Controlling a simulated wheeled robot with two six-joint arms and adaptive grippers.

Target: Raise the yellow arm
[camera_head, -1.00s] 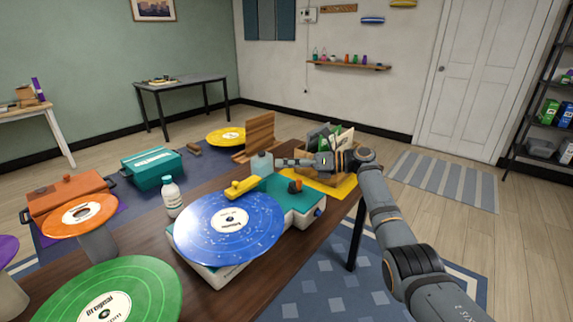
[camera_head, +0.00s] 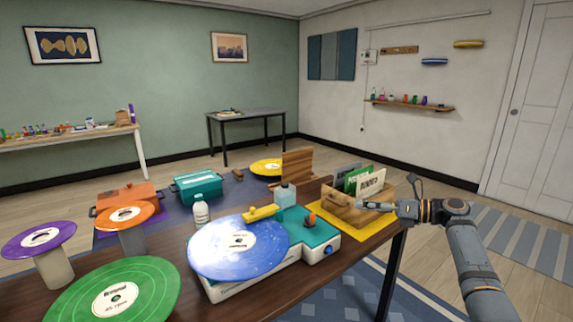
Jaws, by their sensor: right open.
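The yellow arm (camera_head: 262,212) lies low at the back edge of the blue record (camera_head: 238,250). Whether it touches the record cannot be told. The record sits on the white and teal turntable (camera_head: 325,238), which has an orange knob and a blue knob at its right. My right gripper (camera_head: 368,205) points left in front of the wooden record crate, to the right of the turntable and apart from the yellow arm. It is open and empty, with small fingers seen edge-on. My left gripper is not in view.
The wooden crate (camera_head: 347,216) with record sleeves stands on a yellow mat behind right. A pale bottle (camera_head: 285,196) stands behind the turntable, a white bottle (camera_head: 201,212) at its left. Green (camera_head: 75,305), orange (camera_head: 102,219) and purple (camera_head: 18,246) records are at the left.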

